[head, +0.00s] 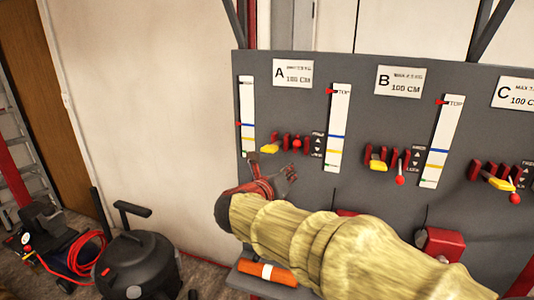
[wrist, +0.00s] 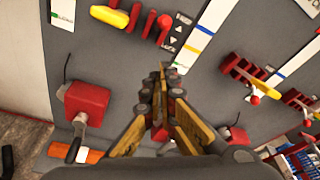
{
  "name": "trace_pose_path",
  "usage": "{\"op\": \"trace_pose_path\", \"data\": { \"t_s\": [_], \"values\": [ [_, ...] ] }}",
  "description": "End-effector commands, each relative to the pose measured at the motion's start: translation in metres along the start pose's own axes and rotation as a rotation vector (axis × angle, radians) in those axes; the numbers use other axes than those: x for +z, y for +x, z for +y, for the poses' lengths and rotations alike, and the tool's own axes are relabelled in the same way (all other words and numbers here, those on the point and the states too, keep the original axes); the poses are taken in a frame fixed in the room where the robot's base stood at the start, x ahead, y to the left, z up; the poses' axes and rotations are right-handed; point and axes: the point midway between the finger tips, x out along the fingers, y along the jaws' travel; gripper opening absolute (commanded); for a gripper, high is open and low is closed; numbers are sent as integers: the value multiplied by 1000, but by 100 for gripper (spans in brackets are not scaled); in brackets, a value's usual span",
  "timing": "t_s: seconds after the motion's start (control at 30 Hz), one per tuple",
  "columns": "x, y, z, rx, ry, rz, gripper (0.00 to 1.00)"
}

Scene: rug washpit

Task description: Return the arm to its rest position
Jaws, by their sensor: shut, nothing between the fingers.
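My arm, in a pale yellow ribbed sleeve, reaches from the lower right of the head view toward the grey panel (head: 350,110). My gripper (head: 288,172) is in front of the panel, below the lever set of station A. In the wrist view my gripper (wrist: 160,70) has its fingertips together with nothing between them. It appears apart from the levers, though the gap to the panel is hard to judge. My sleeve hides part of the lower panel in the head view.
The panel carries signs A (head: 292,73), B (head: 399,82) and C (head: 514,93), with levers and white scales. A red box (wrist: 88,103) sits low on it. An orange roll (head: 268,273) lies on a ledge. A black vacuum (head: 138,268) stands left. Bare wall (head: 150,100) fills the upper left.

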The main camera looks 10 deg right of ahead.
Motion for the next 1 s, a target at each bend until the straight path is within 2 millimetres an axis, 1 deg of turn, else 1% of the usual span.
{"op": "trace_pose_path", "data": {
  "t_s": [0.07, 0.1, 0.17, 0.2, 0.27, 0.3, 0.37, 0.4, 0.47, 0.53, 0.57, 0.6, 0.67, 0.7, 0.77, 0.8, 0.87, 0.9, 0.97, 1.0],
  "values": [
    [6, -1, 19, 68, -96, -26, 0],
    [12, -2, 33, 118, -174, -59, 0],
    [15, -7, 60, 205, -320, -121, 0],
    [16, -13, 80, 266, -428, -172, 0],
    [17, -27, 107, 357, -598, -262, 0],
    [17, -40, 122, 415, -711, -330, 0],
    [13, -62, 142, 496, -886, -437, 0],
    [8, -77, 151, 546, -1002, -511, 0],
    [-5, -100, 161, 613, -1176, -621, 0],
    [-25, -128, 164, 683, -1379, -752, 0],
    [-36, -139, 163, 711, -1465, -806, 0],
    [-52, -154, 159, 748, -1580, -878, 0],
    [-81, -174, 148, 801, -1753, -982, 0],
    [-102, -186, 138, 836, -1868, -1046, 0],
    [-135, -202, 117, 888, -2032, -1134, 0],
    [-156, -211, 101, 921, -2131, -1181, 0],
    [-187, -221, 75, 972, -2269, -1236, 0],
    [-207, -226, 57, 1005, -2353, -1262, 0],
    [-235, -232, 27, 1055, -2467, -1282, 0],
    [-252, -236, 7, 1088, -2534, -1282, 0]
  ]
}}
